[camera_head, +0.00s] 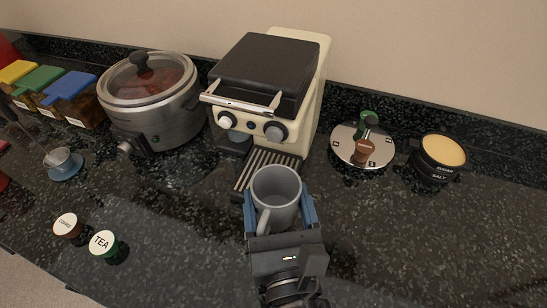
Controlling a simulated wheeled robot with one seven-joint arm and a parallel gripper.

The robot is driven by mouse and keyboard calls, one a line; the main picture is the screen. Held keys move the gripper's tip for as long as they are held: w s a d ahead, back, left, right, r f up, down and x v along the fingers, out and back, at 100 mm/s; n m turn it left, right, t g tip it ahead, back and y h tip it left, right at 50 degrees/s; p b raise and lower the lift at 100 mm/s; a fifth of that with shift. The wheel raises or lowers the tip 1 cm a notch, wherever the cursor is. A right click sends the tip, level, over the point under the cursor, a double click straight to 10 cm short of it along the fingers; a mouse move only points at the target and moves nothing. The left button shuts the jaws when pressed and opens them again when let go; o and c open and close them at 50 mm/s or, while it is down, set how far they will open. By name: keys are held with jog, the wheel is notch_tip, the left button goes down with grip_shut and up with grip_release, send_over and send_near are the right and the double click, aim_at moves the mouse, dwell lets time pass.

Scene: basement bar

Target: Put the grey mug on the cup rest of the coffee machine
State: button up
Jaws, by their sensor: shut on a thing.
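The grey mug (276,187) is upright between the blue fingers of my gripper (280,210), which is shut on it. Its handle points toward my wrist. The cream coffee machine (309,88) with a black top stands behind the mug. Its slatted cup rest (262,165) juts out from the machine's front. The mug overlaps the near end of the slats in the picture and hides part of them. I cannot tell how high the mug is above the counter or whether it touches the slats.
A slow cooker (152,100) stands left of the machine. A cup on a blue saucer (67,172), a coffee lid (67,225) and a tea lid (103,243) are at left. The front right counter is clear.

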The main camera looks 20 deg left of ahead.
jog(key=p+x, duration=0.1)
jog(key=x, duration=0.9)
jog(key=shift+a+r, duration=0.1)
jog(key=shift+a, duration=0.1)
jog(key=shift+w+a+f, duration=0.15)
jog(key=shift+w+f, duration=0.05)
jog(key=shift+w, duration=0.1)
jog(key=shift+f+b, duration=0.6)
jog(key=shift+f, duration=1)
jog(key=shift+f, duration=0.2)
jog(key=o, duration=1.2)
